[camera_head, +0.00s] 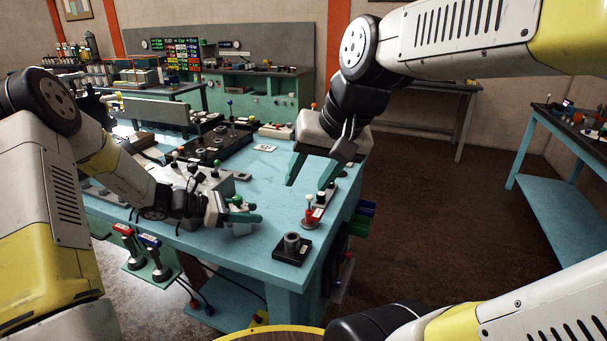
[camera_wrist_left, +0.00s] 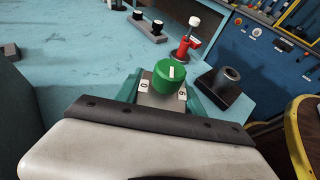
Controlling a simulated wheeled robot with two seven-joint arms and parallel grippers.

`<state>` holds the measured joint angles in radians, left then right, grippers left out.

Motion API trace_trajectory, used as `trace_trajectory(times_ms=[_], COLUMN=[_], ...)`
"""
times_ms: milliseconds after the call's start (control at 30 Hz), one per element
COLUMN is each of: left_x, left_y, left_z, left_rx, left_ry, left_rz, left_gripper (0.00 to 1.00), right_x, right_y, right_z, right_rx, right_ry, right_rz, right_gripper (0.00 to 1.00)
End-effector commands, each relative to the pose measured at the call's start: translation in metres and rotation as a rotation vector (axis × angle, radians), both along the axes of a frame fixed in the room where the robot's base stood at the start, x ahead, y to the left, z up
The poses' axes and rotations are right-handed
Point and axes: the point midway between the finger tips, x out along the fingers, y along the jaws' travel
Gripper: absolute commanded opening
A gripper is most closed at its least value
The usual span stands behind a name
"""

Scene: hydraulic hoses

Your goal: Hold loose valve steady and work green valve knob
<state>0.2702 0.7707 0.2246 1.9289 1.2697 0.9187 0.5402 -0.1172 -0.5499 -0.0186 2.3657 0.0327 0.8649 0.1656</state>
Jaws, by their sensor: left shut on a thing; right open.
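The loose valve, a small grey block, shows in the left wrist view (camera_wrist_left: 160,101) with number labels on its face. Its round green knob (camera_wrist_left: 170,73) has a white mark on top. My left gripper (camera_head: 242,218) is shut on the valve body, one teal finger on each side, at the teal bench top. The knob sticks up clear of the fingers, and part of the body is hidden by them. My right gripper (camera_head: 308,184) is open and empty, pointing down above the bench to the right of the valve and apart from it.
A red valve with a white knob (camera_head: 309,210) stands near the bench's right edge. A dark block with a round socket (camera_head: 291,248) sits at the near corner. Red and blue handled fittings (camera_head: 124,230) hang at the front edge. Bench top (camera_head: 262,185) behind the valve is clear.

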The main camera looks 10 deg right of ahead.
Motion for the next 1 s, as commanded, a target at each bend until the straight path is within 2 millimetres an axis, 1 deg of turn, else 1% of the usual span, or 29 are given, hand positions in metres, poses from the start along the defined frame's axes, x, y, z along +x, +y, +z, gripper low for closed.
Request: trace_trajectory(times_ms=[300,333,433,467,800,867,1000], left_x=[0.0,0.0,0.0,0.0,0.0,-0.001,-0.003], left_y=[0.0,0.0,0.0,0.0,0.002,0.007,0.028], left_z=[0.0,0.0,0.0,0.0,0.001,0.003,0.012], left_rx=[0.0,0.0,0.0,0.0,0.0,0.0,0.002], left_ry=[-0.001,-0.001,-0.001,-0.001,-0.001,-0.001,-0.003], left_rz=[0.0,0.0,0.0,0.0,0.001,0.001,0.003], left_gripper=[0.0,0.47,0.67,0.71,0.71,0.71,0.71], right_x=[0.0,0.0,0.0,0.0,0.0,0.0,0.0], right_y=[0.0,0.0,0.0,0.0,0.0,0.0,0.0], right_z=[0.0,0.0,0.0,0.0,0.0,0.0,0.0], right_rx=[0.0,0.0,0.0,0.0,0.0,0.0,0.0], right_ry=[0.0,0.0,0.0,0.0,0.0,0.0,0.001], right_rz=[0.001,0.001,0.0,0.0,0.0,0.0,0.0], right_gripper=[0.46,0.46,0.46,0.46,0.46,0.46,0.46])
